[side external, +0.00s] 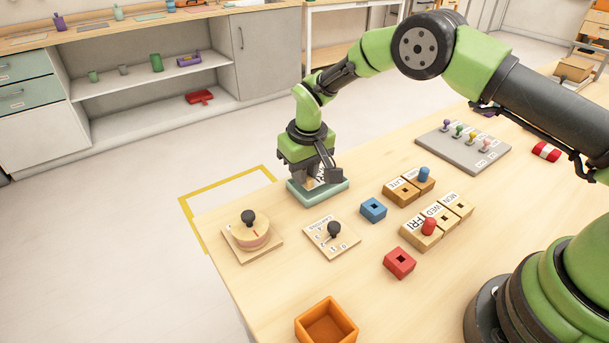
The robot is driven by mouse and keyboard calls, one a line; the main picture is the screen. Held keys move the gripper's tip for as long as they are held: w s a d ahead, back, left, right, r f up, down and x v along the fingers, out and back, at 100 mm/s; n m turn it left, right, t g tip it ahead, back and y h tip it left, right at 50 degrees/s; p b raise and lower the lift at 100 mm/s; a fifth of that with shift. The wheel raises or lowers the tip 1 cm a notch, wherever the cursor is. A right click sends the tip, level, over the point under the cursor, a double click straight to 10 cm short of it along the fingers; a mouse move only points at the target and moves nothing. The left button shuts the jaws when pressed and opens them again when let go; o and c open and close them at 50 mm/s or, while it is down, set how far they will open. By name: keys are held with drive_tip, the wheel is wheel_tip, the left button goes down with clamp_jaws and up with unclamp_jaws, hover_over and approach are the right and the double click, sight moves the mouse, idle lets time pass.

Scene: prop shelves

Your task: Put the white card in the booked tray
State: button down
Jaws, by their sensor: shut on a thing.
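My gripper (318,181) points down at a pale green tray (338,194) near the table's far edge. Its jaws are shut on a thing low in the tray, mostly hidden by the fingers. A small white patch with dark marks (321,173) shows between the fingers and fits the white card, but I cannot see its outline. A tan patch shows beside it. I cannot read the word "booked" on any tray. An open orange tray (343,316) stands empty at the front edge.
Blue (373,210) and red (399,263) blocks, two knob boards (252,240) (331,239) and a grey peg board (464,145) stand around. Bare table lies left of the red block.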

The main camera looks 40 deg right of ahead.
drive_tip(key=shift+f, duration=0.6)
drive_tip(key=shift+f, duration=0.65)
drive_tip(key=c, duration=1.2)
unclamp_jaws()
drive_tip(key=shift+a, duration=0.1)
drive_tip(key=shift+r, duration=0.1)
drive_tip(key=shift+o, duration=0.5)
wheel_tip(320, 180, up, 13)
drive_tip(key=s, duration=0.1)
drive_tip(key=shift+s, duration=0.25)
